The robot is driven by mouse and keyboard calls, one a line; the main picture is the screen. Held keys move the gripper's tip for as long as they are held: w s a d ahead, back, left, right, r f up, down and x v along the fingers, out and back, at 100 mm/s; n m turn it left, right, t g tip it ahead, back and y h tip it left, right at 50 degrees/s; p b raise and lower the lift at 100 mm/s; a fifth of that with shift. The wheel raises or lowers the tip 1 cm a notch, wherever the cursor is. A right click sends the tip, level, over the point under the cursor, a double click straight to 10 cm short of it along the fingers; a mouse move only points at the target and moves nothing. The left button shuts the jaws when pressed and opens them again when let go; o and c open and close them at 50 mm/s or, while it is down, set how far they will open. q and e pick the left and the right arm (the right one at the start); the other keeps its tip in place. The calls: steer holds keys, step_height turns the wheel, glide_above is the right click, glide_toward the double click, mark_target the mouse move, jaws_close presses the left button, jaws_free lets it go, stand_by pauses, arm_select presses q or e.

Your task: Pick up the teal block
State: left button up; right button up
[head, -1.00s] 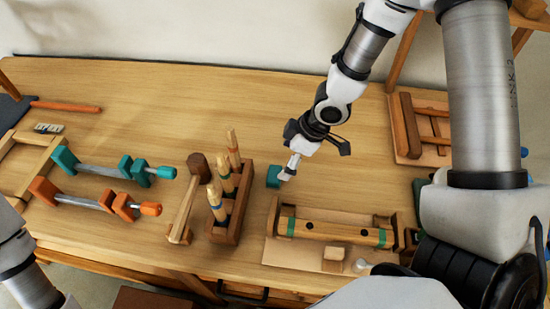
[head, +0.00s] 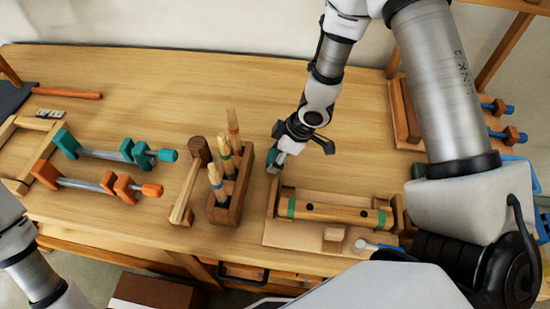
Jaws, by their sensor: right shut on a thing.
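The small teal block (head: 271,169) is on the workbench side just behind the wooden jig (head: 335,212), to the right of the chisel rack. My right gripper (head: 275,163) reaches down from above and is shut on the block. The gripper's fingers cover much of the block, so only a small teal part shows. I cannot tell whether the block touches the bench top or is slightly above it. My left arm shows at the lower left edge, but its gripper is out of view.
The chisel rack (head: 231,190) and a wooden mallet (head: 190,185) stand left of the block. A teal clamp (head: 115,152) and an orange clamp (head: 97,185) lie farther left. The bench top (head: 160,85) behind the gripper is clear.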

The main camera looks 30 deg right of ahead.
steer(key=shift+f, duration=0.1)
step_height(320, 180, up, 10)
steer(key=p, duration=0.5)
steer(key=shift+w, duration=0.1)
steer(key=shift+o, duration=0.9)
